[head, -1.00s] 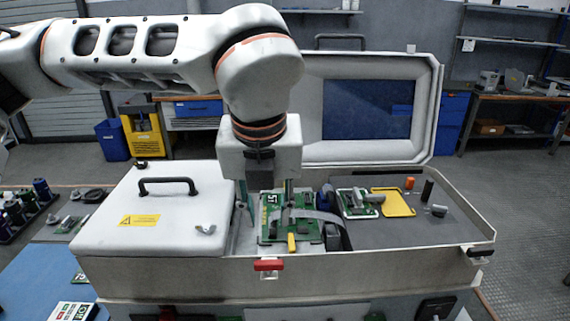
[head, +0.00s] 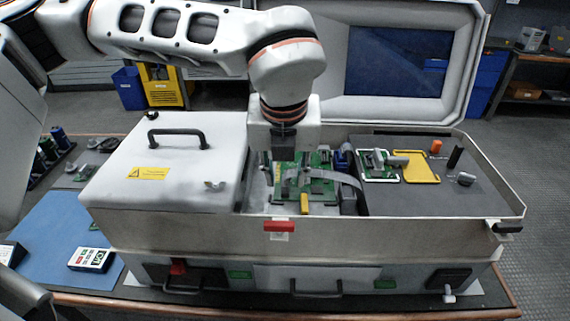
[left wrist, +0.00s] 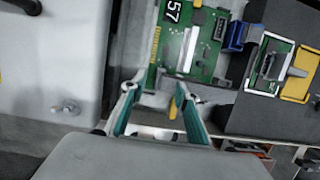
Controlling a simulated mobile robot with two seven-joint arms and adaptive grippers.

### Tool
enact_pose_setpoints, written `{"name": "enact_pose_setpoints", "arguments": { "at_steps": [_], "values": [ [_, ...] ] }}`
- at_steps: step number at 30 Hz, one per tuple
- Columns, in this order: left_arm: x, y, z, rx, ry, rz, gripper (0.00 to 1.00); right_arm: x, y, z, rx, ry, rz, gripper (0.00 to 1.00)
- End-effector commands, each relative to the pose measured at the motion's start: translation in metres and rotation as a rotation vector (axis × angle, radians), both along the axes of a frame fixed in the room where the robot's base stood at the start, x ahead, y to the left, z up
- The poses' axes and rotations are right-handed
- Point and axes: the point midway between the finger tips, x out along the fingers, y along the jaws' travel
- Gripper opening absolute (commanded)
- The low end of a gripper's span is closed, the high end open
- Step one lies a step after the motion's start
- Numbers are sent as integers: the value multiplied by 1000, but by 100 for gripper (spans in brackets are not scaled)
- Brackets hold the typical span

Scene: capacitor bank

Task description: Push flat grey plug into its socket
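The green circuit board (head: 320,200) lies in the open middle bay of the case; it also shows in the left wrist view (left wrist: 205,68). A flat grey ribbon (head: 338,178) arches over the board in the head view. I cannot clearly pick out its plug end or the matching socket. A pale bar (left wrist: 187,50) lies on the board in the left wrist view; I cannot tell whether it is part of the plug. My left gripper (left wrist: 155,92) is open, its teal-padded fingers apart at the board's near edge, with nothing clearly held. My right gripper is not in view.
A closed white cover (head: 165,165) with a black handle stands left of the bay. A blue part (head: 342,158) sits at the board's right. A small green board (head: 380,166) and a yellow frame (head: 420,168) lie on the dark right panel. The case walls bound the bay.

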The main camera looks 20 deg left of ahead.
Motion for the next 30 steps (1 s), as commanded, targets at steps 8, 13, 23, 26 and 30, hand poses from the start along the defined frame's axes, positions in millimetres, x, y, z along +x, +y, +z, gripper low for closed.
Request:
{"name": "enact_pose_setpoints", "arguments": {
  "at_steps": [8,13,23,26,30],
  "values": [
    [0,0,-2,0,0,0,30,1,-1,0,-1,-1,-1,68],
    [0,0,-2,0,0,0,0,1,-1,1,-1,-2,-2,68],
    [0,0,-2,0,0,0,0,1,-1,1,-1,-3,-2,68],
    [0,0,-2,0,0,0,0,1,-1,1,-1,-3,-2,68],
    [0,0,-1,0,0,0,0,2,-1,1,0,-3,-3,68]
  ]
}}
